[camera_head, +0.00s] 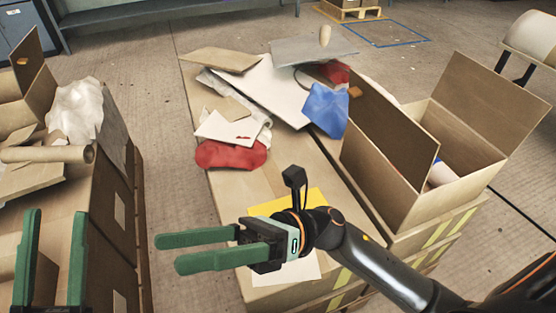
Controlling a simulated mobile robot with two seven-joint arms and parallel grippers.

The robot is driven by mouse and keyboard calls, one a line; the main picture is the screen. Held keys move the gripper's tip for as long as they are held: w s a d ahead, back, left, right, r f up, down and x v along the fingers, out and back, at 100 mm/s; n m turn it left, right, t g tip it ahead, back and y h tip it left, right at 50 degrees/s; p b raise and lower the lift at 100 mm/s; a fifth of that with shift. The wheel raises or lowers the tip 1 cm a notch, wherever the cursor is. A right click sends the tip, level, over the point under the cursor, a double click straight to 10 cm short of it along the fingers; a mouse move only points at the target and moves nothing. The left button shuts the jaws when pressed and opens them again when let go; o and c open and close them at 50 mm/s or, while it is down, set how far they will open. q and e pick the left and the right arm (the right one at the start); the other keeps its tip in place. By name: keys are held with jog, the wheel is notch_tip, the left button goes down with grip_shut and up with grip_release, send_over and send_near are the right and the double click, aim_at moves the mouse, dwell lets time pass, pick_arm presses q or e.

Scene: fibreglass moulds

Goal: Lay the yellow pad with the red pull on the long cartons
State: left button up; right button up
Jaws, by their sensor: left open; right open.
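A flat yellow piece (263,208), which looks like the yellow pad, lies on the near part of the long cartons (232,188). My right gripper and wrist cover much of it, and I cannot see a red pull on it. My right gripper (168,253) is open and empty, pointing left, in front of the cartons' left edge in the picture. My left gripper (56,213) is open and empty at the lower left, its fingers pointing up the picture, in front of the left-hand boxes.
A heap of cardboard, white sheets (265,92), red bags (230,155) and a blue bag (327,108) covers the cartons' far part. An open box (395,170) stands at right. Boxes with a roll (48,154) and crumpled plastic (76,108) stand at left.

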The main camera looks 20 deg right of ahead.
jog(key=w+d+n+t+h, duration=0.2)
jog(key=d+n+t+h, duration=0.1)
jog(key=n+t, duration=0.5)
jog(key=w+d+r+n+t+h, duration=0.1)
jog(key=d+n+t+h, duration=0.3)
jog(key=n+t, duration=0.4)
jog(key=w+d+r+n+t+h, duration=0.1)
jog(key=d+n+t+h, duration=0.3)
jog(key=n, duration=1.5)
jog(key=w+d+t, duration=0.1)
jog(key=t, duration=0.3)
jog(key=shift+w+d, duration=0.3)
jog(key=shift+w, duration=0.05)
